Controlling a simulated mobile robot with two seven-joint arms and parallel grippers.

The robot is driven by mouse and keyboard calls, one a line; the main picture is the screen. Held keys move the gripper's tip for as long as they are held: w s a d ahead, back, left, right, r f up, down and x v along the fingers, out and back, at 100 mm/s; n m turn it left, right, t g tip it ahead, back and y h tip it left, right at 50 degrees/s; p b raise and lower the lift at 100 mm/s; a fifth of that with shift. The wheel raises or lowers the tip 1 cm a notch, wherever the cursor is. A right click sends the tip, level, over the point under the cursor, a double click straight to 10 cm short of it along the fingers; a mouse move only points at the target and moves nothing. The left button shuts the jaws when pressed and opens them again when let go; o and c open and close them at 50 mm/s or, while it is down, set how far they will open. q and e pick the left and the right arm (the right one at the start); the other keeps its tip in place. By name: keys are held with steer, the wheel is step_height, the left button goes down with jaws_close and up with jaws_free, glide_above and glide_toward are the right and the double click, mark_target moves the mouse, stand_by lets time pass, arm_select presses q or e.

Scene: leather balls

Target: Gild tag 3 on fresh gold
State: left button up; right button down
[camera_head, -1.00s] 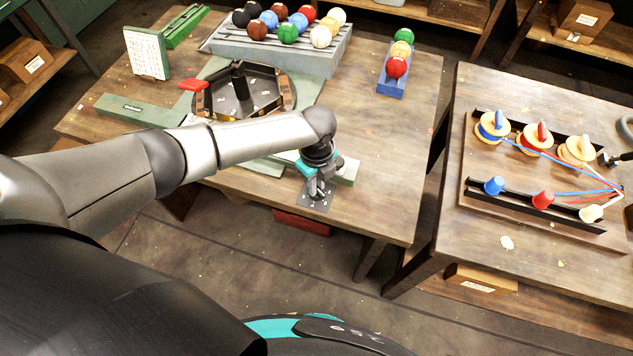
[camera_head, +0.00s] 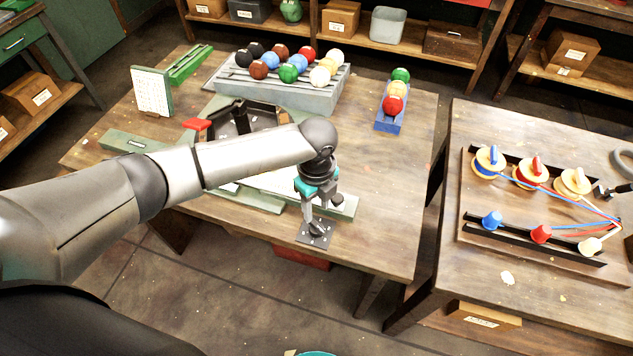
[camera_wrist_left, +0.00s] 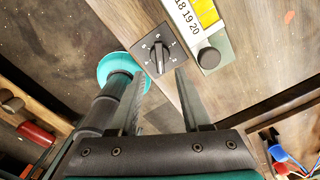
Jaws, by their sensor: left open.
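My left gripper (camera_head: 322,214) is open and empty just above a dark square dial plate (camera_head: 304,237) at the table's front edge. In the left wrist view the fingertips (camera_wrist_left: 160,74) point at the dial, one to each side of its black knob (camera_wrist_left: 159,56), and appear apart from it. White marks ring the knob; most are too small to read. Beside it is a grey-green strip with a number scale (camera_wrist_left: 187,14) reading 18, 19, 20, yellow cells and a black round button (camera_wrist_left: 208,57). No tag marked 3 can be made out. My right gripper is out of view.
A dark many-sided tray (camera_head: 262,108) is partly behind my arm. A grey rack (camera_head: 285,95) of coloured balls and a blue holder (camera_head: 389,122) with several balls stand farther back. A white gridded board (camera_head: 152,92) is at left. A spool table (camera_head: 485,262) stands at right.

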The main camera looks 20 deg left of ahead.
arm_select(q)
step_height(320, 180, up, 8)
steer(key=shift+r, duration=0.25)
stand_by(0.5)
